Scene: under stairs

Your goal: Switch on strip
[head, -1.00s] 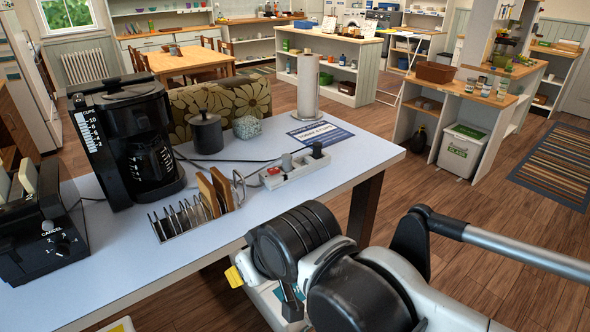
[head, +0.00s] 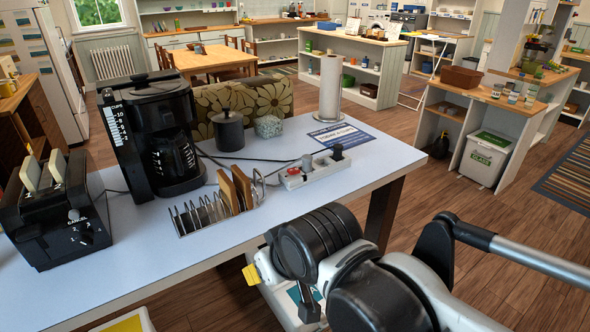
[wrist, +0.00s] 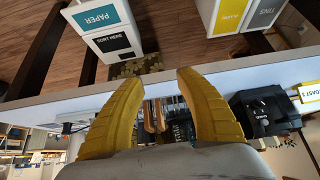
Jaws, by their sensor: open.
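The white power strip (head: 315,172) lies on the pale table top (head: 240,222), near its right part, in the head view. A small red spot shows towards its left end; a grey plug and a black plug stand in it. Whether it is lit is too small to tell. My gripper (wrist: 160,82) shows two yellow fingers standing apart in the wrist view, with nothing between them. In the head view a yellow piece of it shows beyond my arm, below the table's front edge; the rest is hidden.
A toast rack (head: 213,212) with toast stands left of the strip. A coffee maker (head: 155,135), a toaster (head: 58,208), a dark canister (head: 228,131) and a paper roll (head: 330,88) share the table. A printed card (head: 342,136) lies behind the strip. Labelled bins (wrist: 108,28) show in the wrist view.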

